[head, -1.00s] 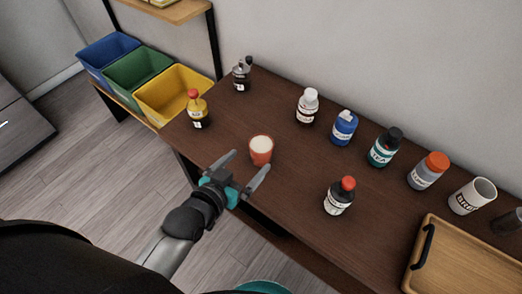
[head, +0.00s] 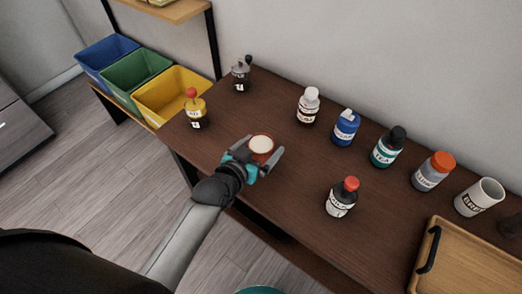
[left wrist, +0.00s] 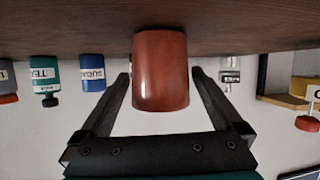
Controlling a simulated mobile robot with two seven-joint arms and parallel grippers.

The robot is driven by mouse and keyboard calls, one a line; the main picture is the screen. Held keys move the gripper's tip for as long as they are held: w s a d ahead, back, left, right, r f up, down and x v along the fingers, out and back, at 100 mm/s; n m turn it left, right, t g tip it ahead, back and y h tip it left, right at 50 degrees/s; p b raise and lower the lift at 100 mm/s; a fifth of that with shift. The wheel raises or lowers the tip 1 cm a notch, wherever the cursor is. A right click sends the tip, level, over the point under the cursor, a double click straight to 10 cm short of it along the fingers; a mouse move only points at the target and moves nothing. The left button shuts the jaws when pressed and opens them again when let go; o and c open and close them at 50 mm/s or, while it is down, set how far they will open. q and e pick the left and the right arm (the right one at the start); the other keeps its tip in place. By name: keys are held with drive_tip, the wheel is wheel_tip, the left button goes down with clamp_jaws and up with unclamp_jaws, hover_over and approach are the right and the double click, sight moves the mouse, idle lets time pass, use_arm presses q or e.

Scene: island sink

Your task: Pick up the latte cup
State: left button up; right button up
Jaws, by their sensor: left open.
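The latte cup (head: 262,145) is a reddish-brown cup with pale, creamy contents, standing upright near the front edge of the dark table. My left gripper (head: 262,154) is open with a finger on either side of the cup. In the left wrist view, which is upside down, the cup (left wrist: 161,70) sits between the two open fingers, with visible gaps on both sides. The lower part of the cup is hidden by the gripper in the head view. My right gripper is not in view.
A red-capped dark bottle (head: 341,198) stands to the right of the gripper. Several bottles line the back, with a white mug (head: 479,197) and wooden tray (head: 424,284) at right. The table between is clear.

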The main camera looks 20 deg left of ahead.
use_arm(q)
drive_tip(key=shift+c, duration=0.4)
drive_tip(key=c, duration=1.4)
drive_tip(key=shift+r, duration=0.1)
